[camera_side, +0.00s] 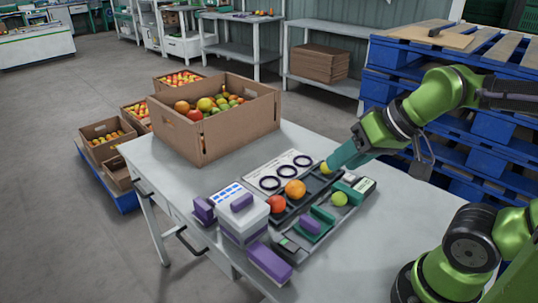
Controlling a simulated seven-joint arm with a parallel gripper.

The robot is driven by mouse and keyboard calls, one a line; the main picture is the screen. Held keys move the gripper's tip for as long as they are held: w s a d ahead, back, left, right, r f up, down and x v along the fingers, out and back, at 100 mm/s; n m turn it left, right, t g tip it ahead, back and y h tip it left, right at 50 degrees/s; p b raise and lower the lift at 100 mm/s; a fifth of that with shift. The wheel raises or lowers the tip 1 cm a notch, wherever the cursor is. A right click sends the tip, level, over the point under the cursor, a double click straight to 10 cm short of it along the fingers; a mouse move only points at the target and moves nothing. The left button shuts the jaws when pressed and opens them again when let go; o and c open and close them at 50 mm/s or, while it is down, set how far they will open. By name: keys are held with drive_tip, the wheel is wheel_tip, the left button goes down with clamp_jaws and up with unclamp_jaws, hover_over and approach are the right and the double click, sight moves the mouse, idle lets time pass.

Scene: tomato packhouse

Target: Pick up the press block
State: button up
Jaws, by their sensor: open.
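My gripper (338,162) reaches in from the right with its teal fingers over the far end of a dark tray (309,201). A yellow-green tomato (326,168) shows right at the fingertips; I cannot tell whether they touch it. An orange tomato (295,189) and a red tomato (276,204) lie in the same row. Beside them, a second tray section holds a green block (322,214), a purple block (311,225) and another yellow-green tomato (340,198). I cannot tell which block is the press block.
A white card with dark rings (285,165) lies behind the tray. A white and purple stack (241,210) and a purple box (269,262) stand at the front left. A cardboard box of tomatoes (233,131) is at the back. The table's right part (375,235) is clear.

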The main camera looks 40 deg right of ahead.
idle(0.4)
drive_tip(key=shift+o, duration=0.8)
